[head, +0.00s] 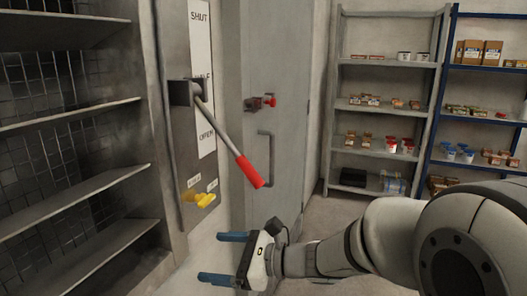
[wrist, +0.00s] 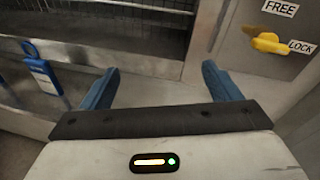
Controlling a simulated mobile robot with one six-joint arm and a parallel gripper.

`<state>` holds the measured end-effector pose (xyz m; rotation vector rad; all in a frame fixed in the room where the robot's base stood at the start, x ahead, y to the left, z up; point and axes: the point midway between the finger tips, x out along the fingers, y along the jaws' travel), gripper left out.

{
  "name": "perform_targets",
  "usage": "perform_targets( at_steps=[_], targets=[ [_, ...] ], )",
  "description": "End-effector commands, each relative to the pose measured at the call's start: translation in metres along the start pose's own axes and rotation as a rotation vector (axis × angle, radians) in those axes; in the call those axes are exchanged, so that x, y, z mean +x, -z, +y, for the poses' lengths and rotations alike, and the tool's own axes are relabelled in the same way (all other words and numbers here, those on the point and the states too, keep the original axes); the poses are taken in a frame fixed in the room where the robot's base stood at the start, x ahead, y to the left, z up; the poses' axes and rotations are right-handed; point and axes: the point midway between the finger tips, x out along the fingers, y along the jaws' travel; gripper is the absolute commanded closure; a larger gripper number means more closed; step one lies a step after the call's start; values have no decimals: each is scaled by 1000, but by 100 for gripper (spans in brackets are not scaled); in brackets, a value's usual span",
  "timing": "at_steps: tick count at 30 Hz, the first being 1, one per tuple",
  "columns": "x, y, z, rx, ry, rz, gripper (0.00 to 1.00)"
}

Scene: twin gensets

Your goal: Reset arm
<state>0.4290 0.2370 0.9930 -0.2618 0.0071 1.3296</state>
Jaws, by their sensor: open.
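A grey lever with a red grip (head: 250,170) slants down and to the right from its pivot on a wall panel in the head view. A white plate behind it reads SHUT at the top and OPEN lower down. Below it is a yellow knob (head: 206,199), which also shows in the wrist view (wrist: 268,43) between labels FREE and LOCK; which one it points at I cannot tell. My gripper (head: 210,257) is open and empty, below the red grip and knob and touching neither. Its blue fingers stand wide apart in the wrist view (wrist: 160,70).
Empty grey shelves (head: 75,125) stand at the left. A grey door (head: 285,120) with a handle and small red-ended fitting is behind the lever. Stocked shelving (head: 385,120) stands at the back right. A blue tag (wrist: 42,72) hangs at the left in the wrist view.

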Motion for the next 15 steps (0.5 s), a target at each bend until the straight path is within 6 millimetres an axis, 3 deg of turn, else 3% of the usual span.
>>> perform_targets(
  at_steps=[8,15],
  targets=[
    [-29,-6,40,-278,-184,177,16],
    [-93,1,77,-713,-477,448,16]
  ],
)
